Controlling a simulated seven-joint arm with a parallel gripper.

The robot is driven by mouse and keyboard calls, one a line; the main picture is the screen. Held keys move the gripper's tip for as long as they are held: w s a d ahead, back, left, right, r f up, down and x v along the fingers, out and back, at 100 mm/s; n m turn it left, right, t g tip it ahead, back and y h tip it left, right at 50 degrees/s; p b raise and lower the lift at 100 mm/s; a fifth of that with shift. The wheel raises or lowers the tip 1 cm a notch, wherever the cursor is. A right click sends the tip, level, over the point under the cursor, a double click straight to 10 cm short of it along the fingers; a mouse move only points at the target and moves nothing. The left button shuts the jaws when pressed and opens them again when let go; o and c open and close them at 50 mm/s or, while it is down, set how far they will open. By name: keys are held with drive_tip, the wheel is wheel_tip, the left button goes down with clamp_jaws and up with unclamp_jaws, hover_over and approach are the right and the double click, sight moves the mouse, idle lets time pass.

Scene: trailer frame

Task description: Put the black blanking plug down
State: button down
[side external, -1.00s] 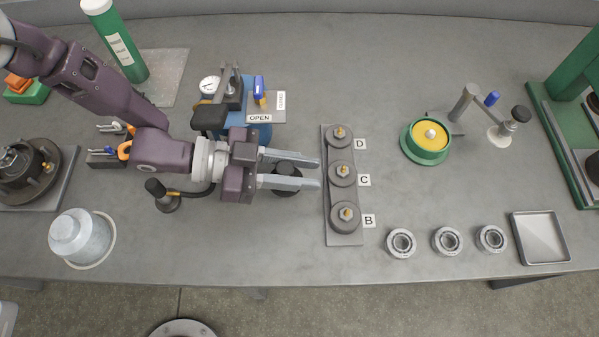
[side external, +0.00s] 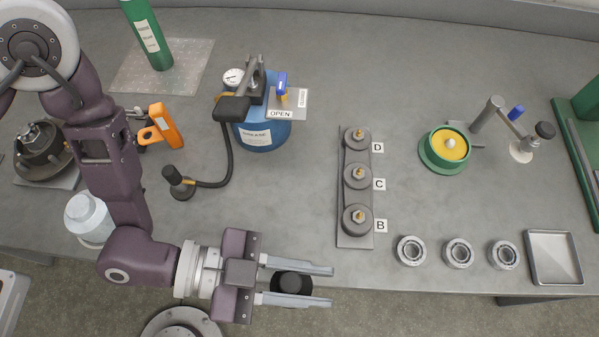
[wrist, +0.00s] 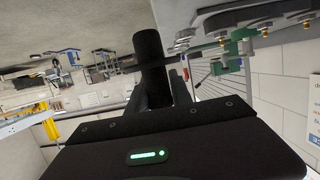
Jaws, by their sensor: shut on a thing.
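The black blanking plug (side external: 291,284) is between the fingers of my gripper (side external: 331,286) in the side external view. My gripper is shut on it. In that view the plug and fingers overlap the bench's front edge and the floor; their height above the bench cannot be told. In the wrist view the plug (wrist: 150,48) shows as a dark upright cylinder, with its lower part hidden between the fingers.
A plate (side external: 355,241) with several knobbed fittings marked B, C and D stands right of centre. Several bearing rings (side external: 411,251) and an empty metal tray (side external: 553,257) lie near the front edge. A blue tank (side external: 262,135) with a hose stands behind. Open bench lies left of the plate.

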sight(311, 287)
wheel_tip(311, 287, up, 18)
drive_tip(key=w+n+t, duration=0.3)
drive_tip(key=w+t, duration=0.1)
drive_tip(key=w, duration=2)
drive_tip(key=w+a+n+t+y, duration=0.1)
drive_tip(key=w+a+n+t, duration=0.1)
drive_tip(key=w+a, duration=0.7)
drive_tip(key=w+a+n+t+y, duration=0.2)
drive_tip(key=w+a, duration=0.3)
drive_tip(key=w, duration=0.7)
drive_tip(key=f, duration=2.1)
drive_tip(key=shift+w+a+f, duration=0.1)
drive_tip(key=shift+w+a, duration=0.15)
drive_tip(key=shift+w, duration=0.05)
drive_tip(key=shift+f, duration=0.15)
drive_tip(key=c, duration=1.1)
unclamp_jaws()
drive_tip(key=shift+c, duration=0.2)
